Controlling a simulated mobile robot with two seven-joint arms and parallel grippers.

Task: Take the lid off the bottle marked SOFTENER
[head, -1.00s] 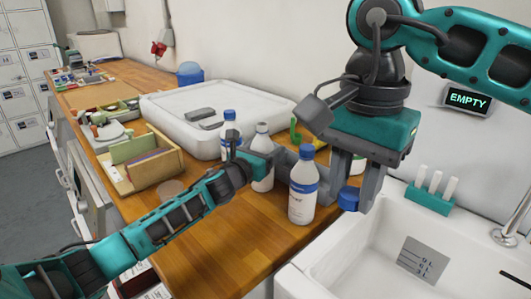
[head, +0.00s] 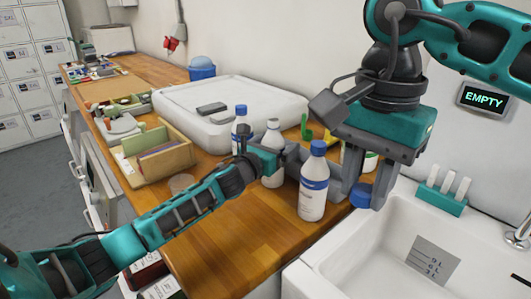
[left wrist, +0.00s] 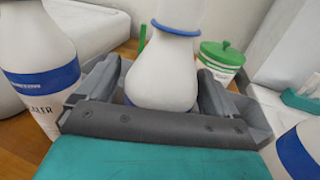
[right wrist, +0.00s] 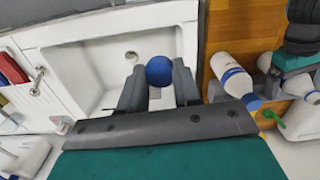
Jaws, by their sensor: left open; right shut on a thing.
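My right gripper (right wrist: 159,88) is shut on a blue lid (right wrist: 159,71) and holds it near the sink's edge; the lid also shows in the head view (head: 361,195). A white bottle (head: 272,152) with no blue lid on its pale top stands upright on the counter. My left gripper (left wrist: 163,88) is open, its fingers on either side of this bottle (left wrist: 165,75) with gaps visible. Its label is mostly hidden. A blue-capped bottle (head: 314,185) stands in front of it and another (head: 241,130) behind. The rear one's label ends in "LER" in the left wrist view; SOFTENER is not readable anywhere.
A white sink (head: 335,270) lies to the right. A green-lidded jar (left wrist: 222,58) stands beyond the left gripper. A large white tub (head: 190,125) and a wooden file box (head: 165,160) sit further back. The front wooden counter (head: 225,240) is clear.

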